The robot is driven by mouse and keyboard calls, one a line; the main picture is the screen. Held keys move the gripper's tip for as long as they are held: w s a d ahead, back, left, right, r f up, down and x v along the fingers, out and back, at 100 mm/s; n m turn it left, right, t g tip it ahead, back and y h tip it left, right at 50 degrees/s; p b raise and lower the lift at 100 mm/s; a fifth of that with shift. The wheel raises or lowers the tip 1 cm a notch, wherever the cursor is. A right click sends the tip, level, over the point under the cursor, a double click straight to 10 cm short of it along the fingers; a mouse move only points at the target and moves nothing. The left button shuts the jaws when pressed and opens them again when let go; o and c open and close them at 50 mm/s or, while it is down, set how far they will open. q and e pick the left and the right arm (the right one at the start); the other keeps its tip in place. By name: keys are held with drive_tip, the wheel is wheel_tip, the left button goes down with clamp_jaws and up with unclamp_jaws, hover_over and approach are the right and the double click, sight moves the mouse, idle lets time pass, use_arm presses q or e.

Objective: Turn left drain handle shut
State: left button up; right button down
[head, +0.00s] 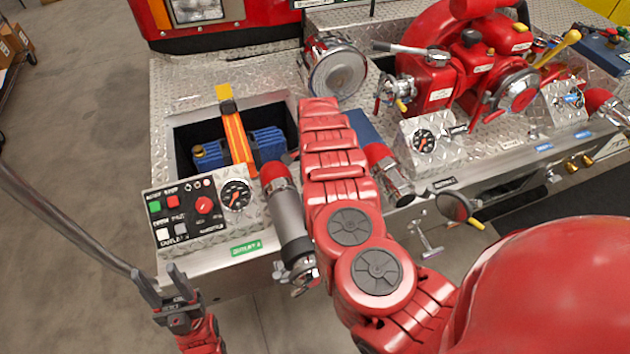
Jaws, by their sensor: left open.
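I cannot tell for certain which part is the left drain handle. A small chrome T-shaped handle (427,240) hangs under the front edge of the bumper, right of the red arm links in the middle. Further right, a dark round cap with a yellow-tipped lever (476,224) sits on the front face. My left gripper (157,273) is at the lower left, in front of the bumper's left corner. Its two dark fingers are spread and point up, with nothing between them. It is well left of both handles. My right gripper is not in view.
A control panel (180,235) with a gauge sits on the bumper's left. A grey nozzle with a red end (288,215) stands beside it. A red pump (460,60) is at the back right. A long grey bar (60,218) runs toward the gripper.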

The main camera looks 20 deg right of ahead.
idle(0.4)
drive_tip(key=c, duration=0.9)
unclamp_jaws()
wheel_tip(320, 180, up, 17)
drive_tip(key=b, duration=0.2)
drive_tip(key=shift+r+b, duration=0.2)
drive_tip(key=shift+b, duration=0.2)
